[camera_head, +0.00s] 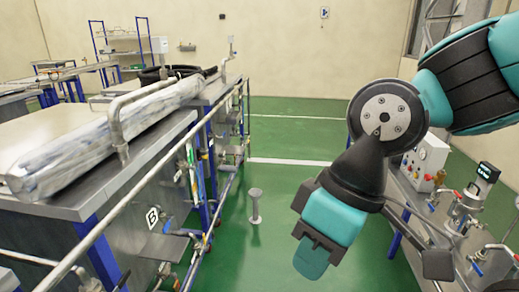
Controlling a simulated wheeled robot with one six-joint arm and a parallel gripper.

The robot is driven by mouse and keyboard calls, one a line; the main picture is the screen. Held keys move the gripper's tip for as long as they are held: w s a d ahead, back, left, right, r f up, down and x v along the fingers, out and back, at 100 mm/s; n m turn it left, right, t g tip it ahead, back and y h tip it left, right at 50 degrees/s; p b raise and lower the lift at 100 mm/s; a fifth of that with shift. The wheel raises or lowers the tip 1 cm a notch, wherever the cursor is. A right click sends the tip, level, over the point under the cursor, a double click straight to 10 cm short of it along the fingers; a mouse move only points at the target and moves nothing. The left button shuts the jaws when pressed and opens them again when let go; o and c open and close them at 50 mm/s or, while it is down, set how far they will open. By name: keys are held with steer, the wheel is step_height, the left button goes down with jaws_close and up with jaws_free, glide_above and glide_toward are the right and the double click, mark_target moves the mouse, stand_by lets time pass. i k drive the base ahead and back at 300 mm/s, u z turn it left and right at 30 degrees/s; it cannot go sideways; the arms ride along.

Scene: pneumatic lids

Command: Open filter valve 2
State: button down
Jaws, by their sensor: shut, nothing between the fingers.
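My arm comes in from the upper right, and my gripper (311,262) is at its lower end, over the green floor. It is shut and holds nothing. The equipment bench (395,213) on the right carries metal fittings and small valve handles. I cannot tell which is filter valve 2, as no valve number is legible. My gripper is left of this bench and apart from it. My arm hides part of the bench.
A white gauge box (428,155) and a small display (487,171) stand on the right bench. A long metal table (85,203) with pipes and a wrapped bundle (100,133) fills the left. A short post (255,207) stands on the clear green floor between.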

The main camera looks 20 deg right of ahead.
mark_target(479, 272)
steer(key=z, duration=1.95)
